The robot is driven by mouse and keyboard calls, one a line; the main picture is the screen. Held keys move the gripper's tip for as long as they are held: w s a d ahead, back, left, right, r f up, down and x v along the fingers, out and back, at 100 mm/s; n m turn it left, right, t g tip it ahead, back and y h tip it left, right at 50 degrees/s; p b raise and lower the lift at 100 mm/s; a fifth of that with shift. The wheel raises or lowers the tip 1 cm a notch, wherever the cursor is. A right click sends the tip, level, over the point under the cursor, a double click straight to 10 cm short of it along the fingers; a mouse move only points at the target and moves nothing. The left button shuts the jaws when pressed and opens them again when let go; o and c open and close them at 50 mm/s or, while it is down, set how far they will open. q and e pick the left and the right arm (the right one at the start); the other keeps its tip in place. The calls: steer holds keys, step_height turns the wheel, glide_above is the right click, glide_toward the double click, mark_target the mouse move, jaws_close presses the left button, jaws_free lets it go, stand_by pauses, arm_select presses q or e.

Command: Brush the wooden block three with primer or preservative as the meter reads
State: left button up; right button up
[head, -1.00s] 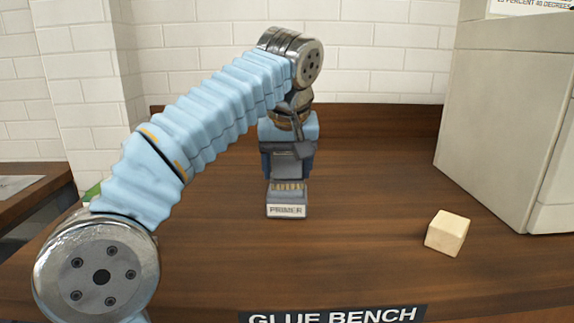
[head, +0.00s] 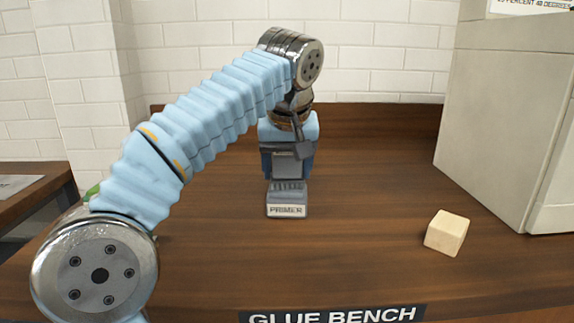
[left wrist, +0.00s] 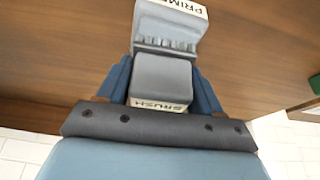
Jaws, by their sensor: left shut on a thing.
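My left gripper (head: 288,165) is shut on a grey brush (left wrist: 160,82) marked BRUSH, which shows between the blue fingers in the left wrist view. The brush points down at a grey container labelled PRIMER (head: 287,211) on the bench. Its bristles (head: 288,185) look grey and meet the container; how deep they sit I cannot tell. A pale wooden block (head: 447,233) lies on the bench to the right, apart from the gripper. No number shows on its visible faces. No meter can be made out. My right gripper is not in view.
The brown bench (head: 370,180) carries a GLUE BENCH sign (head: 332,315) on its front edge. A large beige cabinet (head: 505,120) stands at the right behind the block. The bench between container and block is clear. A green object (left wrist: 303,109) shows at the left wrist view's right edge.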

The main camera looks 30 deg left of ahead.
arm_select(q)
steer(key=shift+r+p, duration=0.3)
steer(key=shift+r, duration=3.15)
